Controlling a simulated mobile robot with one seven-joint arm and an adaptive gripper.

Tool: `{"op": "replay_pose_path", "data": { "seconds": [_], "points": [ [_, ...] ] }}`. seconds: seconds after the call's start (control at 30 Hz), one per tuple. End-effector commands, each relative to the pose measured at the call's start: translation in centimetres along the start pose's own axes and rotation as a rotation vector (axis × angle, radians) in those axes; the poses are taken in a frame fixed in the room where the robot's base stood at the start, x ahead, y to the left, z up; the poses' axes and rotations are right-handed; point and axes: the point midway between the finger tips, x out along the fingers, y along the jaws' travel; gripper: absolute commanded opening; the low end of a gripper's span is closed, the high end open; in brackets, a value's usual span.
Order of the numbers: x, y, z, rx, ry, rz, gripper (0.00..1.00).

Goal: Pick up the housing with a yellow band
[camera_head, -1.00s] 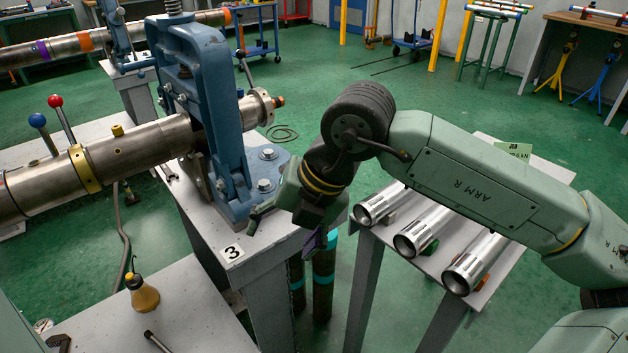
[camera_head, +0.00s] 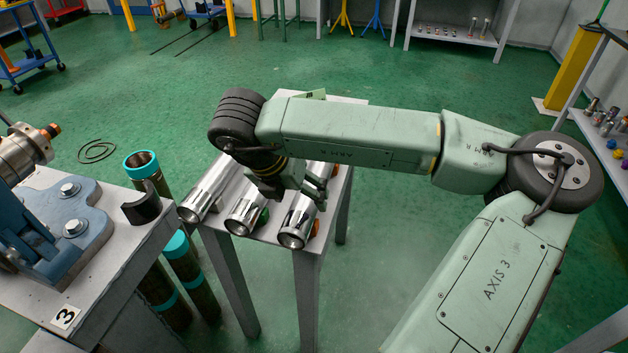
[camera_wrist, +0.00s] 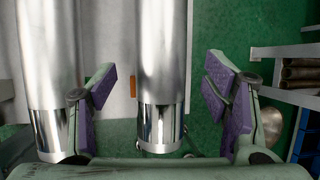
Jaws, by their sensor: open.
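Three shiny silver cylindrical housings lie side by side on a small grey stand: left (camera_head: 208,193), middle (camera_head: 246,212) and right (camera_head: 298,222). Their near ends are open. No yellow band shows on any of them; my arm covers their far parts. My gripper (camera_head: 292,190) is over the stand, at the right housing. In the wrist view, one housing (camera_wrist: 162,55) runs between the spread purple-padded fingers of my gripper (camera_wrist: 158,88), with a gap on each side. A second housing (camera_wrist: 48,60) lies left of the left finger. The fingers are open and hold nothing.
Green and orange blocks sit by the middle and right housings. A grey bench (camera_head: 130,235) with a blue vise (camera_head: 50,225) stands at left, with teal-ringed pipes (camera_head: 150,170) standing beside it. A shelf (camera_head: 603,135) is at right. The floor right of the stand is clear.

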Motion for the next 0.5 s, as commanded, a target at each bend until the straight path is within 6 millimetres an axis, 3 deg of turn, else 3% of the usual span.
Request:
{"op": "replay_pose_path", "data": {
  "seconds": [0.23, 0.5],
  "points": [
    [3.4, -0.1, -0.1, 0.0, 0.004, 0.003, 0.69],
    [4.2, -0.1, -0.1, -0.001, 0.001, 0.003, 0.69]
  ]
}}
